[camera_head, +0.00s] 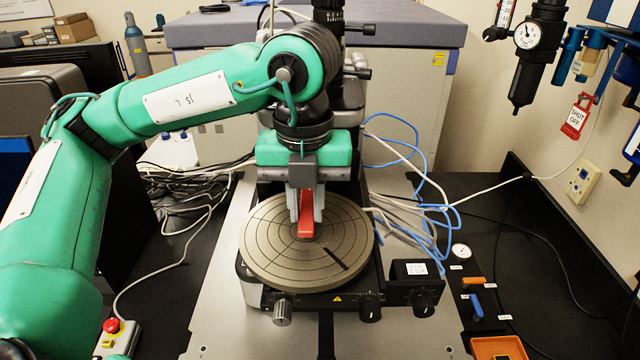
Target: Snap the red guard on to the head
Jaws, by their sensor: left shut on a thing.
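My left gripper (307,215) points down over the round grey stage (270,255) of the profiler. It is shut on the red guard (306,229), which shows as a narrow red piece between the grey fingers. The guard is above the middle of the stage; I cannot tell whether it touches anything. The profiler's head is hidden behind my left gripper and wrist. Only the black scope tube (328,12) and some knobs (362,73) show behind my arm. My right gripper is not in view.
Blue and white cables (425,225) lie right of the stage. An orange tray (498,347) and small orange and blue tools (476,305) lie at the front right. A red stop button (112,326) is at the front left. Gauges and a regulator (537,45) hang on the right wall.

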